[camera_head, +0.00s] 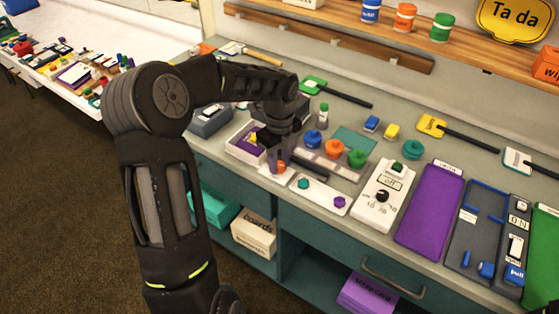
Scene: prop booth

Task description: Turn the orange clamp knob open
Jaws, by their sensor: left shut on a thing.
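The orange clamp knob (280,168) sits on a small white base (268,174) near the front edge of the counter. My left gripper (281,158) points down over it and is shut on it. The fingers hide much of the knob, so I cannot tell how far it is turned. My right gripper is not in view.
Right of the knob is a white plate (322,199) with a teal and a purple knob. A tray (238,142) lies left of the gripper. A white dial box (370,211) stands further right.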

